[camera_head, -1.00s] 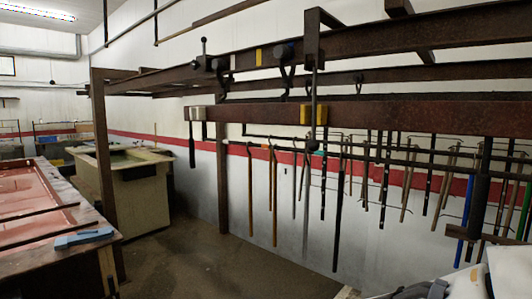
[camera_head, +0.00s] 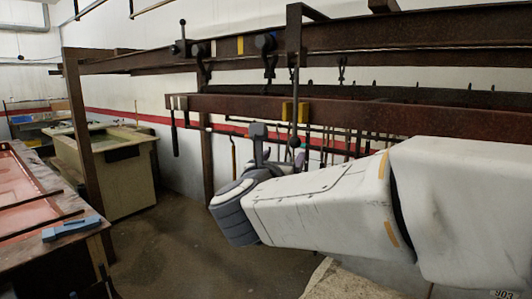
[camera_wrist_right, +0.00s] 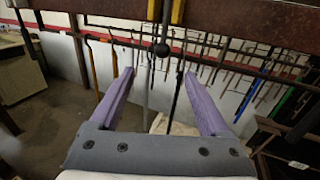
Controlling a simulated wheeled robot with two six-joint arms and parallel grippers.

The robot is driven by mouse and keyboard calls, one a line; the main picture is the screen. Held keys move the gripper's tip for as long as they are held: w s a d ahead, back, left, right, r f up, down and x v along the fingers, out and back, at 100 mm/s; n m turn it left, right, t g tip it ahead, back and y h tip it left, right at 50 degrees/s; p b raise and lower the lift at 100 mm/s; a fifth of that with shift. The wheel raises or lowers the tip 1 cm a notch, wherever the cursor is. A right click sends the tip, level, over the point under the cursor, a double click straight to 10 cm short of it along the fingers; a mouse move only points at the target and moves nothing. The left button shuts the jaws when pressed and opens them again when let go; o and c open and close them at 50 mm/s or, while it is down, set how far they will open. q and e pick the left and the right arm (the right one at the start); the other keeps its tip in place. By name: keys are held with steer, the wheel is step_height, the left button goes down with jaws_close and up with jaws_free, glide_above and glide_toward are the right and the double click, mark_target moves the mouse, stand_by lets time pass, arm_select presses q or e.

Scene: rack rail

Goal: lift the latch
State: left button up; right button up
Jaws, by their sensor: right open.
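A dark rod with a black ball knob (camera_wrist_right: 162,49) hangs from the rusty rail, between yellow pieces, in the right wrist view. In the head view the rod hangs beside a yellow block (camera_head: 303,112) on the rail; I take this for the latch, though I cannot be sure. My right gripper (camera_head: 278,146) reaches in from the right, just under the rail. In the right wrist view its purple fingers (camera_wrist_right: 158,76) are open and empty, with the knob above and between their tips in the picture. My left gripper is not in view.
The rusty rail (camera_head: 400,118) runs across above my right gripper. Another upright lever with a black knob (camera_head: 182,34) stands on the upper beam. Several tools hang behind the rail. A bench (camera_head: 62,258) and a pale green cabinet (camera_head: 118,190) stand left; floor between is clear.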

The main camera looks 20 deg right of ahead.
mark_target(294, 145)
steer(key=p+x, duration=0.2)
steer(key=x, duration=0.6)
steer(key=shift+s+d+r+p, duration=0.15)
steer(key=shift+d+p, duration=0.05)
steer(key=shift+p, duration=0.2)
steer(key=b+x, duration=0.1)
steer(key=x, duration=0.1)
steer(key=b+x, duration=0.2)
steer(key=shift+w+d+f, duration=0.15)
steer(key=shift+w+f, duration=0.05)
steer(key=shift+w, duration=0.05)
steer(key=shift+w+d+r, duration=0.15)
steer(key=shift+w+d, duration=0.2)
steer(key=shift+w, duration=0.25)
steer(key=c, duration=1.1)
